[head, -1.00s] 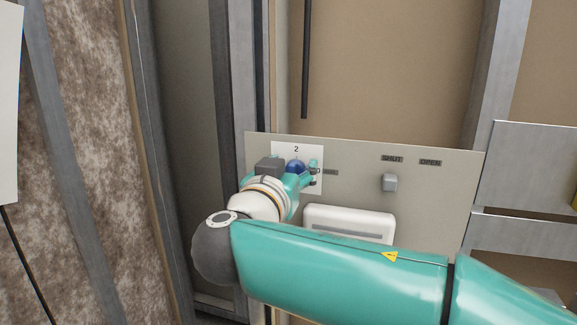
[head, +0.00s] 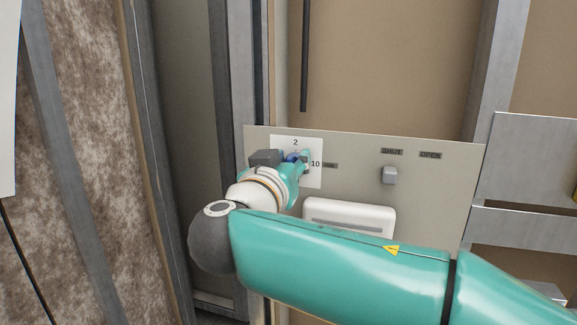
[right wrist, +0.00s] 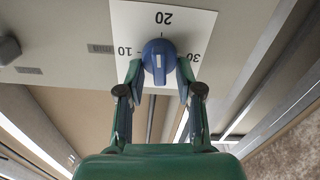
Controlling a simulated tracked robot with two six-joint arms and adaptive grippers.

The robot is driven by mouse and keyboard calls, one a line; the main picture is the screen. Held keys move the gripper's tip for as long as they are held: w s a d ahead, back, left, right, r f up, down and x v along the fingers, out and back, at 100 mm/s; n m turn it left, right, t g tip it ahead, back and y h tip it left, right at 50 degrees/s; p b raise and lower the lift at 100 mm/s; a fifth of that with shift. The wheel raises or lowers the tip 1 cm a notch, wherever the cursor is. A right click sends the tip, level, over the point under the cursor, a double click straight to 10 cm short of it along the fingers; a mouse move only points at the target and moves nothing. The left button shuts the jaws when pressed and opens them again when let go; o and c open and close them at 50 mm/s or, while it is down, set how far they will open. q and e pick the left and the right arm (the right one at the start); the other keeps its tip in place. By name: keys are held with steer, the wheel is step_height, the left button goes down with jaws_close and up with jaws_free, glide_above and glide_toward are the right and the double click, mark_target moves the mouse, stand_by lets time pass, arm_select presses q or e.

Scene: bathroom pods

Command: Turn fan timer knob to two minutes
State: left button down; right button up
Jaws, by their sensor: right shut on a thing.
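The fan timer knob (head: 292,157) is small and blue on a white dial card (head: 313,180). The card shows "2" above the knob and "10" to its right in the head view. My right gripper (head: 294,162) is at the knob and covers much of it. In the right wrist view the knob (right wrist: 158,52) sits between the two fingertips of the gripper (right wrist: 158,72), shut on its sides. There the dial appears upside down with 20, 10 and 30 visible; the knob's raised ridge points down the picture, away from 20. My left gripper is out of view.
The panel (head: 440,190) also carries a grey knob (head: 389,175) under SHUT and OPEN labels. A white box (head: 350,215) sits just below the dial, close to my right arm. Metal studs stand left and right.

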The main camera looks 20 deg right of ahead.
steer(key=n, duration=0.1)
steer(key=n+b, duration=0.1)
steer(key=n, duration=0.1)
steer(key=shift+w+a+f+b, duration=0.15)
steer(key=shift+a+b, duration=0.1)
steer(key=shift+b, duration=0.05)
steer(key=n, duration=0.6)
steer(key=f+n+p, duration=0.1)
steer(key=n, duration=0.5)
steer(key=n+p, duration=0.1)
steer(key=n, duration=0.5)
steer(key=shift+w+a+f+n, duration=0.2)
steer(key=shift+a+f+n, duration=0.1)
steer(key=shift+f+n, duration=0.1)
steer(key=n+p, duration=0.2)
steer(key=n, duration=0.1)
steer(key=shift+s+d+f+n, duration=0.1)
steer(key=shift+f+n, duration=0.05)
steer(key=shift+n, duration=0.15)
jaws_close()
steer(key=shift+s+d+f+n+p, duration=0.1)
steer(key=shift+d+n+p, duration=0.05)
steer(key=shift+n+p, duration=1.15)
steer(key=shift+s+d+f+n+p, duration=0.15)
steer(key=shift+n+p, duration=0.6)
steer(key=shift+n, duration=0.95)
steer(key=shift+s+d+f+n+p, duration=0.1)
steer(key=shift+d+n+p, duration=0.05)
steer(key=shift+n+p, duration=1.15)
steer(key=shift+n, duration=0.3)
